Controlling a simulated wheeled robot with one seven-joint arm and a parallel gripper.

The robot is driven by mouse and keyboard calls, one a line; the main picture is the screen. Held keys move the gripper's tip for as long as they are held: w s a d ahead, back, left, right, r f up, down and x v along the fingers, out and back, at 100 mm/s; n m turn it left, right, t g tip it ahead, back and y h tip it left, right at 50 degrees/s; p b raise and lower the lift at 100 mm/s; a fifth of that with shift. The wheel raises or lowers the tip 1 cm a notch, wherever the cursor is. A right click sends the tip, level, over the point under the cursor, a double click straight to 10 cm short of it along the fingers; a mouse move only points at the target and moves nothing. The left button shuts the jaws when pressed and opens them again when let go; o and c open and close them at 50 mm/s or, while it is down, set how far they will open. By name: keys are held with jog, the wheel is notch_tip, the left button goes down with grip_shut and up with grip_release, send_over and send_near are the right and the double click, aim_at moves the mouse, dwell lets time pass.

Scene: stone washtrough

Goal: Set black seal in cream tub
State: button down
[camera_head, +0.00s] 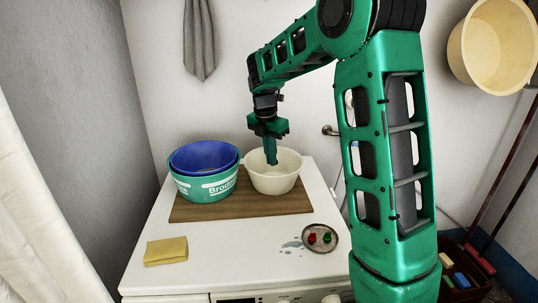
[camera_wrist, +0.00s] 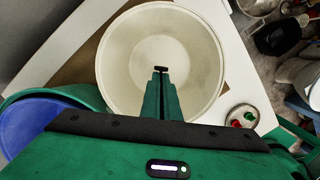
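The cream tub (camera_head: 285,182) stands on a wooden board on top of a white washing machine. It fills the middle of the wrist view (camera_wrist: 118,60), and its inside looks otherwise empty. My gripper (camera_head: 272,162) points down over the tub, its fingertips at or just below rim level. The fingers are close together in the wrist view (camera_wrist: 160,75), with a small dark piece, the black seal (camera_wrist: 161,69), at their tips. It seems to be held there, above the tub floor. The seal cannot be made out in the head view.
A blue tub (camera_head: 203,155) nested in a green lettered tub (camera_head: 208,187) stands close left of the cream tub. A yellow sponge (camera_head: 166,251) and a round dish (camera_head: 312,247) with red and green pieces lie in front. A yellowish basin (camera_head: 480,50) hangs at right.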

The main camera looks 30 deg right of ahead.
jog(key=c, duration=2.5)
grip_release()
jog(key=o, duration=0.6)
jog(key=shift+c, duration=0.2)
jog(key=shift+r, duration=0.1)
notch_tip(320, 180, up, 7)
jog(key=shift+s, duration=0.1)
